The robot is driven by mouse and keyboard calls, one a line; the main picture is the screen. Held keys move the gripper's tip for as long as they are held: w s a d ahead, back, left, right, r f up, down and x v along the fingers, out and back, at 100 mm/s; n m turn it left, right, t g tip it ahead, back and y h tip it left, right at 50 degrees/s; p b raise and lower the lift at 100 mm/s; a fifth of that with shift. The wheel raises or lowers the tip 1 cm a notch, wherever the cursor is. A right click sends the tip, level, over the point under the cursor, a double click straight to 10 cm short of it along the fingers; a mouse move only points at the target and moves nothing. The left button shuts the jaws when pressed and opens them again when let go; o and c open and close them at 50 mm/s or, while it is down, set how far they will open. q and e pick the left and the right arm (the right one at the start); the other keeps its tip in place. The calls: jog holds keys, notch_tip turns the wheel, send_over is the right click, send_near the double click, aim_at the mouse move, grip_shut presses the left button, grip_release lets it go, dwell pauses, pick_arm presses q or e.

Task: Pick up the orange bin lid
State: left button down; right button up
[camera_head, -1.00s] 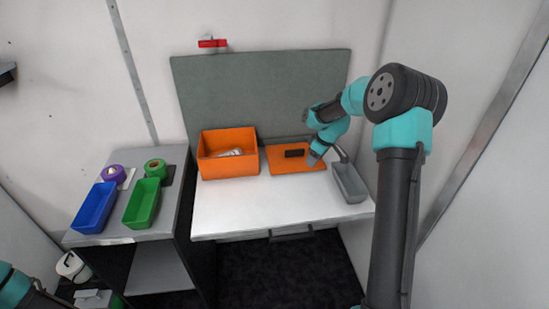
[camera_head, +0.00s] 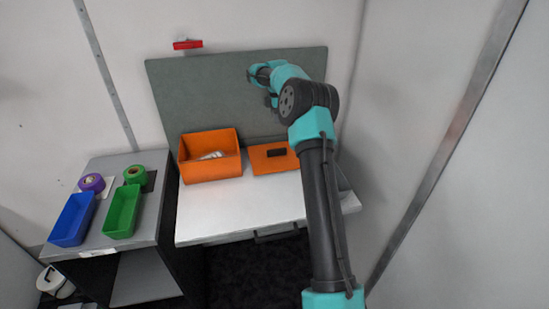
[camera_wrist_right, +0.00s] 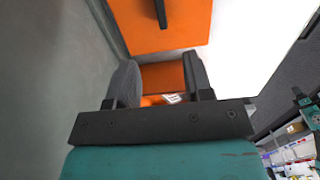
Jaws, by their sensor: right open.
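The orange bin lid (camera_head: 270,158) lies flat on the white table, just right of the orange bin, with a black handle on top. In the right wrist view, the lid (camera_wrist_right: 165,25) shows at the top, its handle partly cut off. My right gripper (camera_wrist_right: 160,75) is open and empty, apart from the lid, with part of the orange bin showing beyond its fingers. In the head view, the right arm reaches up toward the grey back board, above the lid. My left gripper is not in view.
The open orange bin (camera_head: 210,170) holds a pale item. Left, a grey stand holds a blue tray (camera_head: 72,220), a green tray (camera_head: 123,212) and purple and green tape rolls. A grey back board (camera_head: 200,95) stands behind. The table front is clear. My arm hides the table's right side.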

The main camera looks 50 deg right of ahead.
send_near(277, 149)
notch_tip(277, 149, down, 5)
jog(key=shift+f, duration=0.2)
dwell(0.3)
jog(key=shift+f, duration=2.6)
grip_shut()
